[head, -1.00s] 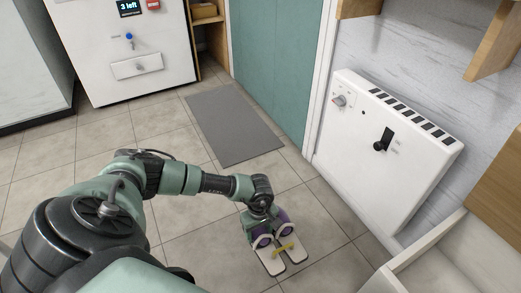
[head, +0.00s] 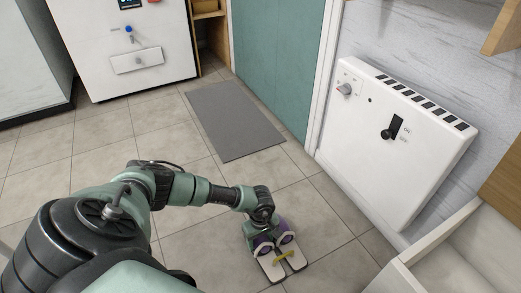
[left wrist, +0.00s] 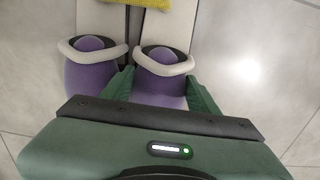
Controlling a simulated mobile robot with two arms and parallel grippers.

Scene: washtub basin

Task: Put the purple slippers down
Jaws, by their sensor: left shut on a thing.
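The purple slippers (head: 284,224) are a pair with pale soles and pale rims, side by side, with a yellow band (head: 282,256) across both. They show in the head view at the lower middle, over the tiled floor. My left gripper (head: 263,234) is shut on them from above. In the left wrist view its green fingers (left wrist: 160,88) stand on either side of the right-hand slipper (left wrist: 160,83); the other slipper (left wrist: 88,75) is outside the left finger. I cannot tell whether the soles touch the floor. My right gripper is not in view.
A grey mat (head: 235,122) lies on the floor before a teal door (head: 270,60). A white wall unit with a switch (head: 395,150) stands at right. A pale open-topped box or basin (head: 440,245) is at lower right. Tiled floor left of the mat is clear.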

